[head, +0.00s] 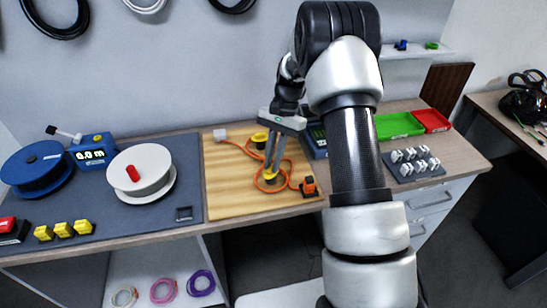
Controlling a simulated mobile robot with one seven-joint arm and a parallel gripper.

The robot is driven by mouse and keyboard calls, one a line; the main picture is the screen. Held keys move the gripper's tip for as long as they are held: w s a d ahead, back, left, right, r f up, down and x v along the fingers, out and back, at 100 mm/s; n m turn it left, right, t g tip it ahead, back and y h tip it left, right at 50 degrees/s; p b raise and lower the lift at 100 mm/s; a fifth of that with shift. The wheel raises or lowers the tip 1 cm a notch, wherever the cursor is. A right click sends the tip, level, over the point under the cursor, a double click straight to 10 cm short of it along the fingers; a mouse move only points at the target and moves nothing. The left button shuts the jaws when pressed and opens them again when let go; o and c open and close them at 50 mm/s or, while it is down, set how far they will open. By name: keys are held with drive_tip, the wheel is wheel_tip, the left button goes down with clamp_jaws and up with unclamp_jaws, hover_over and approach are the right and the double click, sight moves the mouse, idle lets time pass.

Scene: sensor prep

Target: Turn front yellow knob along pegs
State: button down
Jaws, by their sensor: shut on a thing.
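A wooden board (228,185) lies on the bench in the head view. The front yellow knob (270,175) is on the board, between my fingertips. My gripper (271,172) points down and is shut on it. Another yellow knob (259,137) stands farther back on the board. An orange cable (241,147) runs from a light grey block (220,134) at the board's back left, loops around the front knob and reaches an orange-and-black block (309,187) at the front right. Pegs are too small to make out.
A white spool (150,170) and a blue spool (35,175) stand on the dark mat (190,165) to the left. Right of my arm are a green tray (398,125), a red tray (431,120) and a dark block with several light clips (415,168).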

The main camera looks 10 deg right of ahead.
drive_tip(key=n, duration=0.2)
drive_tip(key=n+h, duration=0.1)
drive_tip(key=n, duration=0.1)
drive_tip(key=shift+w+a+n+g+h+p, duration=0.2)
drive_tip(key=shift+n+g+h+p, duration=0.1)
drive_tip(key=shift+g+p, duration=0.1)
drive_tip(key=shift+a+n+h, duration=0.1)
drive_tip(key=shift+n+h, duration=0.7)
drive_tip(key=shift+n, duration=1.2)
drive_tip(key=c, duration=1.8)
unclamp_jaws()
drive_tip(key=shift+o, duration=0.2)
drive_tip(key=p+v, duration=0.1)
drive_tip(key=v, duration=1.6)
drive_tip(key=shift+w, duration=0.25)
drive_tip(key=shift+a+r, duration=0.1)
drive_tip(key=shift+r, duration=0.05)
